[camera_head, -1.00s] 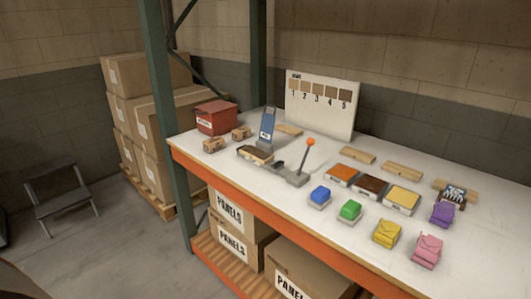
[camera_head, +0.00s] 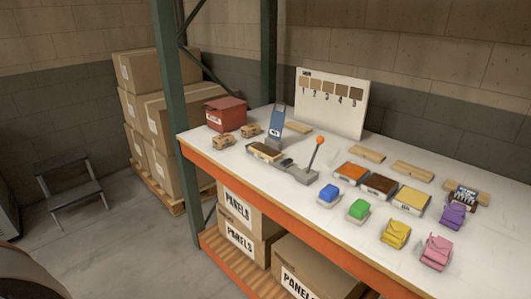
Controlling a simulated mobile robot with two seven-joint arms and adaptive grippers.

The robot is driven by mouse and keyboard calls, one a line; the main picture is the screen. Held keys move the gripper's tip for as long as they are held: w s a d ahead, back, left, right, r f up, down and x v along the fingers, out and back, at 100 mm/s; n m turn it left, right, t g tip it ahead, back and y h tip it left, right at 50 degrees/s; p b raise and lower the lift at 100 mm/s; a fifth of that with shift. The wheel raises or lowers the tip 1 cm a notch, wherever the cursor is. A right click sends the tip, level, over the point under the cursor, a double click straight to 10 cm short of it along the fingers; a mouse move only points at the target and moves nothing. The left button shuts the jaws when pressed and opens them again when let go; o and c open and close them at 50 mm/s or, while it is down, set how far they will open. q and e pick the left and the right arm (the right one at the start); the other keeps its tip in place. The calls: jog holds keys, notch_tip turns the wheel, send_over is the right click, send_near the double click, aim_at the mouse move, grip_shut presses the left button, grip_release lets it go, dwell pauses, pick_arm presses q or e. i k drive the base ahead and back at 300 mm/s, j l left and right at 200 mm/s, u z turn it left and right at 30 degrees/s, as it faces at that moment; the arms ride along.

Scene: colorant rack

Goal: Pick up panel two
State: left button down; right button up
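Several plain wooden panels lie on the white tabletop (camera_head: 330,225). One panel (camera_head: 298,127) is in front of the chart board, one (camera_head: 367,154) is right of the lever, one (camera_head: 412,171) is further right, and one (camera_head: 470,193) is at the far right behind a dark patterned item. I cannot read numbers on them, so I cannot tell which is panel two. A white chart board (camera_head: 331,104) at the back shows brown swatches numbered 1 to 5. Neither gripper is in view.
A device with an orange-knobbed lever (camera_head: 319,140), a red box (camera_head: 225,115) and colorant blocks and bags, such as a green block (camera_head: 358,208) and pink bag (camera_head: 437,252), crowd the table. A green post (camera_head: 176,110) stands at its left corner; a step stool (camera_head: 72,190) is left.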

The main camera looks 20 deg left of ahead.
aim_at(270, 154)
jog(key=i+j+z, duration=0.1)
jog(key=j+z, duration=0.25)
jog(key=j, duration=1.3)
